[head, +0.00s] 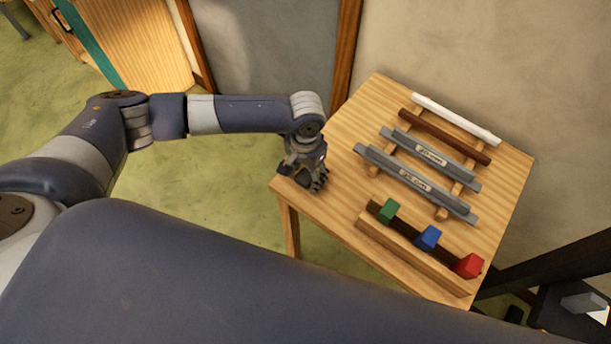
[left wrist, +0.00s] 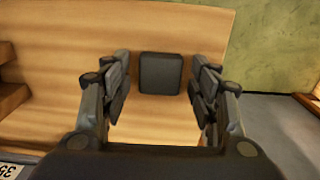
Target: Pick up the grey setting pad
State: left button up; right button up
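The grey setting pad (left wrist: 160,73) is a dark grey, rounded square lying flat on the wooden table (head: 345,205). In the left wrist view it lies between and beyond the two fingers of my left gripper (left wrist: 161,100). A gap shows on both sides, so the fingers appear apart from it. In the head view my left gripper (head: 313,180) points down over the table's left corner and largely hides the pad. The left gripper is open and empty. My right gripper is not in view.
A wooden rack (head: 442,213) holds grey labelled bars, a brown bar (head: 445,136) and a white bar (head: 455,118). In front, a wooden holder (head: 410,255) carries green (head: 388,211), blue (head: 428,237) and red (head: 468,265) blocks. A wall stands behind the table.

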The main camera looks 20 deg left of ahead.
pick_arm(q)
jog(key=c, duration=0.7)
jog(key=shift+r, duration=0.15)
jog(key=shift+c, duration=0.2)
